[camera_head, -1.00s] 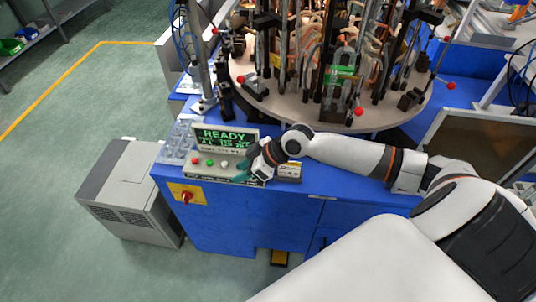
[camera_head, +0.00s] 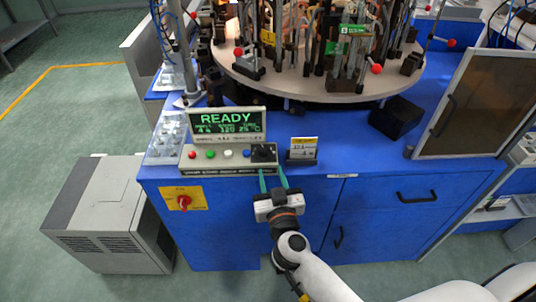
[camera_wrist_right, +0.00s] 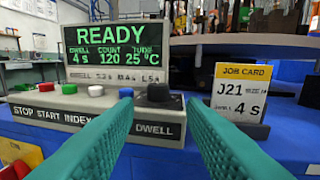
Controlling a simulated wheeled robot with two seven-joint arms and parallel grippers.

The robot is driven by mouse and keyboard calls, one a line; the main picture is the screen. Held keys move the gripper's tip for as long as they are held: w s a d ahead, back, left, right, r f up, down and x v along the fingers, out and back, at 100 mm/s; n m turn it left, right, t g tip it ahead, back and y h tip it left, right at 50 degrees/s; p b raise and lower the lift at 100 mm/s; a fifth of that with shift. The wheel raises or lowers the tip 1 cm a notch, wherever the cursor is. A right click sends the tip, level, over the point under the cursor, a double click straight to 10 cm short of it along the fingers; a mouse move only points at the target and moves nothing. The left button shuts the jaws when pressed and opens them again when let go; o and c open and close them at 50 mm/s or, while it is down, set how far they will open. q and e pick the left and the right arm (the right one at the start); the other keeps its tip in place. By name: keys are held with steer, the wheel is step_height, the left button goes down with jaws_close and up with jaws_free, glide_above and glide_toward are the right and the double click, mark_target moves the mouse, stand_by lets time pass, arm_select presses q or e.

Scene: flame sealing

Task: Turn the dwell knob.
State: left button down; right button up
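The black dwell knob (camera_head: 263,152) sits at the right end of the grey control panel (camera_head: 215,160). In the right wrist view the knob (camera_wrist_right: 158,96) stands above the "DWELL" label, between the two fingertips in the picture. My right gripper (camera_head: 273,176) is open, its green fingers pointing at the knob from the front. The fingers also show in the right wrist view (camera_wrist_right: 158,103), apart and empty. Whether they touch the knob I cannot tell. The display (camera_wrist_right: 115,44) reads READY, dwell 4 s, count 120, 25 °C. My left gripper is not in view.
Red (camera_head: 192,154), green (camera_head: 210,154), white and blue buttons line the panel left of the knob. A job card (camera_wrist_right: 240,92) showing J21 and dwell 4 s stands just right. A round table (camera_head: 300,85) with tubing stands behind.

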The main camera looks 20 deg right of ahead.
mark_target(264, 152)
steer(key=w, duration=0.9)
steer(key=shift+d+b, duration=0.4)
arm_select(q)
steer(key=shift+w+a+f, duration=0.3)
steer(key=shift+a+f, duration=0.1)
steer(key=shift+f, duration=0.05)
arm_select(e)
steer(key=shift+s, duration=0.1)
